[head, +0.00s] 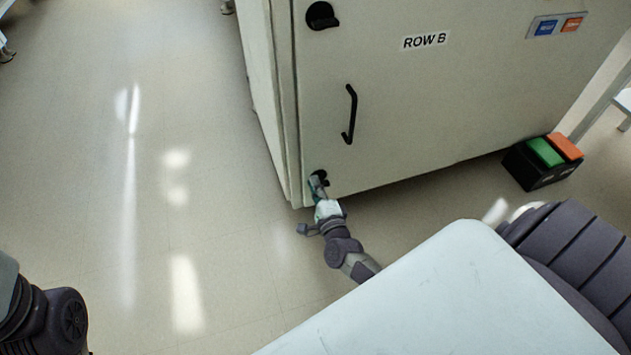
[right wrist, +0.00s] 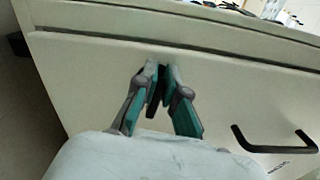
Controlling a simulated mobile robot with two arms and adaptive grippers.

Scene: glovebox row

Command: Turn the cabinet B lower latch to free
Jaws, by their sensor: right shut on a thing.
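Cabinet B (head: 400,110) is a pale cabinet with a "ROW B" label. Its black lower latch (head: 323,174) sits at the bottom left corner of the door, partly hidden by my right gripper (head: 316,183). In the right wrist view, my right gripper (right wrist: 162,78) has its two grey and teal fingers closed on the black latch knob (right wrist: 156,98) against the door face. The exact angle of the latch is hard to tell. My left gripper is out of view; only part of my left arm shows at the lower left.
A black upper latch (head: 321,15) and a black door handle (head: 349,115) are above on the same door; the handle (right wrist: 273,145) is also in the right wrist view. A black box with green and orange tops (head: 543,160) stands on the floor at right. The floor at left is clear.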

